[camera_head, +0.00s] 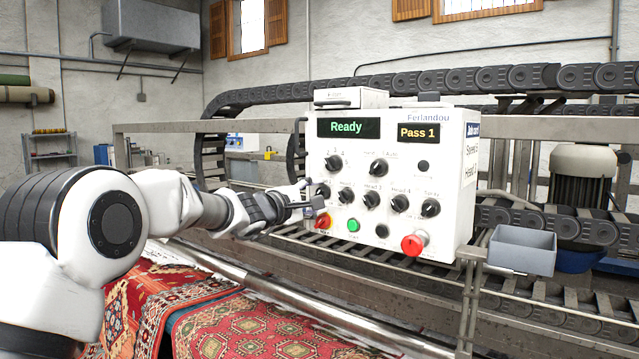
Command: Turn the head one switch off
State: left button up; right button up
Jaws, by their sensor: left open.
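The white control panel (450,150) stands upright in the middle, with a "Ready" display and a "Pass 1" display. A middle row of black rotary knobs runs across it. The leftmost knob (323,190), left of the one labelled Head 2, appears to be the head one switch. Its label and pointer are partly hidden or too small to read. My left gripper (310,200) is open at the panel's left edge, just beside this knob. I cannot tell whether its fingers touch the knob. My right gripper is not in view.
Patterned rugs (270,330) lie below my left arm. A grey bin (522,250) hangs at the right. Cable chains run behind the panel.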

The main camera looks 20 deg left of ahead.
pick_arm(q)
jog(key=shift+w+d+r, duration=0.2)
jog(key=shift+w+d, duration=0.1)
jog(key=shift+w, duration=0.2)
jog(key=shift+s+a+r, duration=0.1)
jog(key=shift+s+a, duration=0.3)
jog(key=shift+s, duration=0.1)
jog(key=shift+w, duration=0.2)
grip_shut()
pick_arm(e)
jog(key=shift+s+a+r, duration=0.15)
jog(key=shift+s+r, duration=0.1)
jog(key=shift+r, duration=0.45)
